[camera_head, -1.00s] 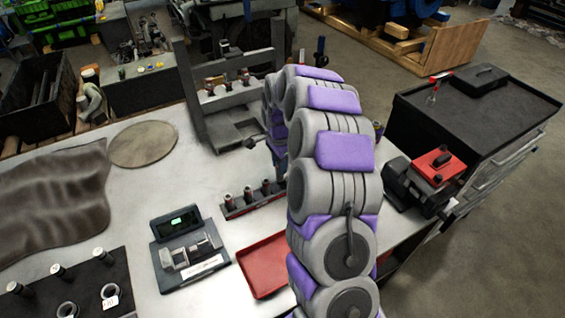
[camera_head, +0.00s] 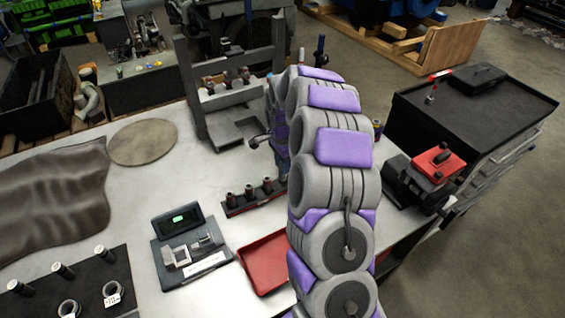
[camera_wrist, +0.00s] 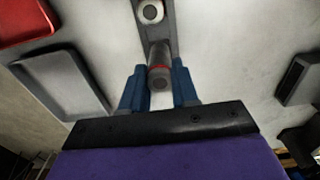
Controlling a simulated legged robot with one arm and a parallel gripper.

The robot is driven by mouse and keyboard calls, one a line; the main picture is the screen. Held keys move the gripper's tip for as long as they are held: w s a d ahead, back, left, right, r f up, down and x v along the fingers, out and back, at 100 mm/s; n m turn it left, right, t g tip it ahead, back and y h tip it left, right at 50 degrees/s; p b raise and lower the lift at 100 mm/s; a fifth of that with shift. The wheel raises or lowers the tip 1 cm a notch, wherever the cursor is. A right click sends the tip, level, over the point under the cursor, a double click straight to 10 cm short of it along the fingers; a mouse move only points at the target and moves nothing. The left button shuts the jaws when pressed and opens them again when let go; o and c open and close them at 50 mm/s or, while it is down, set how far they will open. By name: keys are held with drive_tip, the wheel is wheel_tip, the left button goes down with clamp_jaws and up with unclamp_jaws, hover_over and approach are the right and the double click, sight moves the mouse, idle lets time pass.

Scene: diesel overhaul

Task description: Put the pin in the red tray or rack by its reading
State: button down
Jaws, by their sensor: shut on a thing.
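Another round-ended pin (camera_wrist: 150,12) stands farther along that strip. The red tray (camera_head: 262,267) lies on the bench in the head view, partly behind my arm; a red tray corner (camera_wrist: 24,22) shows in the wrist view. A rack (camera_head: 240,208) with a red front holds three upright pins. The gauge (camera_head: 185,250) has a lit green display, its digits unreadable.
A grey tray (camera_wrist: 62,85) lies left of my gripper in the wrist view. A dark mat (camera_head: 95,280) bears pins and rings at the front left. A grey press frame (camera_head: 200,100) stands behind the rack. A black cabinet (camera_head: 470,120) is at right. The bench around the round mat (camera_head: 142,142) has free room.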

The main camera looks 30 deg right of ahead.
drive_tip(key=shift+d+f, duration=0.5)
drive_tip(key=shift+d, duration=0.25)
drive_tip(key=shift+a+f, duration=0.1)
drive_tip(key=shift+f, duration=0.15)
drive_tip(key=shift+f, duration=0.15)
drive_tip(key=shift+a+f, duration=0.15)
drive_tip(key=shift+f, duration=0.15)
idle(0.3)
drive_tip(key=shift+f, duration=0.8)
idle(0.7)
